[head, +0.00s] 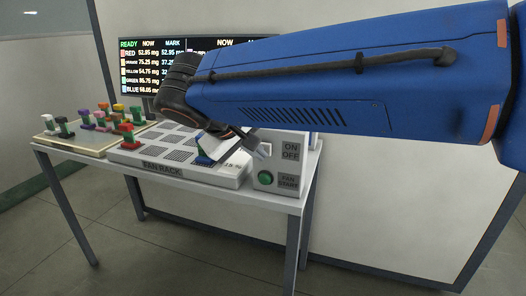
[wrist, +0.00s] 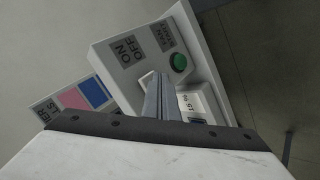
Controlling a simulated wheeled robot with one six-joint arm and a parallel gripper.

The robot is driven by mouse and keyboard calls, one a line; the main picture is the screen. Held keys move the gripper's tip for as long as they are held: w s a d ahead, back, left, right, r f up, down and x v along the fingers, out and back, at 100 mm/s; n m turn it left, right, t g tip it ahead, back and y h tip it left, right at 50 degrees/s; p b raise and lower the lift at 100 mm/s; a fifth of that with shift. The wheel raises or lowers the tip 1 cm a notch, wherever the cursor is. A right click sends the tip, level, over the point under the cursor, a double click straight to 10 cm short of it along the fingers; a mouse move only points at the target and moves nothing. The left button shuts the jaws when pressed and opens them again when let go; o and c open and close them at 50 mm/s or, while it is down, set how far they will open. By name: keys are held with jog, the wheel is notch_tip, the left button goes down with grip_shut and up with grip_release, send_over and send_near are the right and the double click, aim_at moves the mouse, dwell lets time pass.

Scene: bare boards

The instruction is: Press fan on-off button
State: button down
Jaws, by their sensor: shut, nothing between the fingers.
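The fan control box stands at the right end of the table. Its grey front (head: 275,165) has an ON/OFF label (head: 291,151) at the upper right and a pale switch (head: 267,148) beside it. Below is a round green button (head: 265,178) next to a FAN START label (head: 288,182). In the wrist view the green button (wrist: 180,62) and the ON/OFF label (wrist: 128,50) both show. My gripper (head: 262,154) is shut and empty, its tips close to the switch. In the wrist view its fingers (wrist: 156,76) cover the switch area; contact cannot be told.
The fan rack (head: 160,169) with dark grilles lies left of the box, a blue-and-green piece on it. A tray (head: 80,145) of several coloured pieces sits at the table's left. A readout screen (head: 140,62) stands behind, partly hidden by my arm. Floor in front is clear.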

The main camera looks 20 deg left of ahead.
jog(key=shift+w, duration=0.15)
dwell(0.4)
jog(key=shift+w, duration=0.3)
jog(key=shift+s, duration=0.5)
dwell(0.4)
jog(key=shift+s+a, duration=0.2)
jog(key=shift+s, duration=2.7)
